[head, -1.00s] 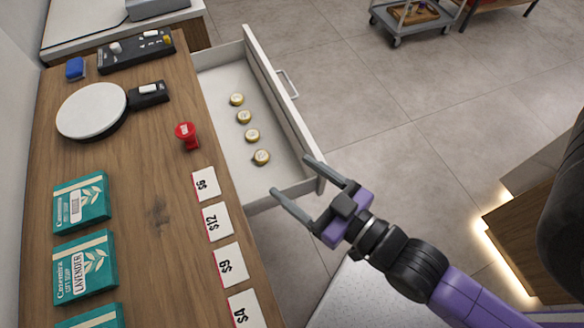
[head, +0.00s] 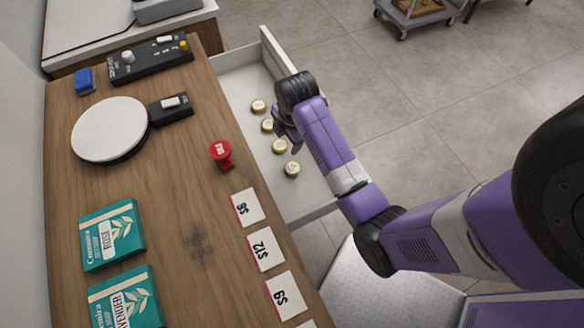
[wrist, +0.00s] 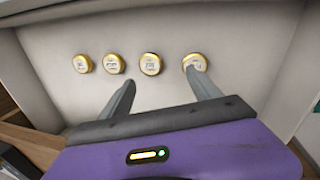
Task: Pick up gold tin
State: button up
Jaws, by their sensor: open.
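Several small round gold tins with pale lids stand in a row in the open white drawer (head: 238,85). In the head view I see tins (head: 259,106), (head: 279,146) and (head: 292,169); another is partly beside my gripper (head: 284,128). In the wrist view, a tin (wrist: 150,64) lies ahead between the two fingers of my open gripper (wrist: 160,80). The right fingertip overlaps the lower part of the rightmost tin (wrist: 194,60); I cannot tell if they touch. Two more tins, one of them here (wrist: 114,64), are left of the fingers. Nothing is between the fingers.
The drawer's walls surround the tins. The wooden counter (head: 180,215) beside it carries a red stamp-like object (head: 221,154), price cards (head: 247,207), teal soap boxes (head: 112,235), a round white disc (head: 110,128) and a black control panel (head: 150,60).

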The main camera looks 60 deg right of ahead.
aim_at(292, 168)
jog(key=s+n, duration=0.1)
jog(key=s+a+n+g, duration=0.1)
jog(key=s, duration=0.1)
jog(key=s+a+f+n+g+y, duration=0.1)
jog(key=shift+s+a+f, duration=0.1)
jog(key=shift+s+a, duration=0.05)
jog(key=shift+a, duration=0.1)
notch_tip(292, 168, down, 2)
jog(key=shift+a+f, duration=0.1)
jog(key=shift+f, duration=0.05)
jog(key=shift+w+a+f, duration=0.15)
jog(key=shift+f, duration=1.25)
jog(key=shift+w+a+f, duration=0.1)
jog(key=shift+a+f, duration=0.05)
jog(key=shift+f, duration=1.2)
jog(key=shift+c, duration=0.4)
jog(key=c, duration=1.3)
jog(key=shift+r, duration=0.1)
jog(key=shift+c, duration=0.2)
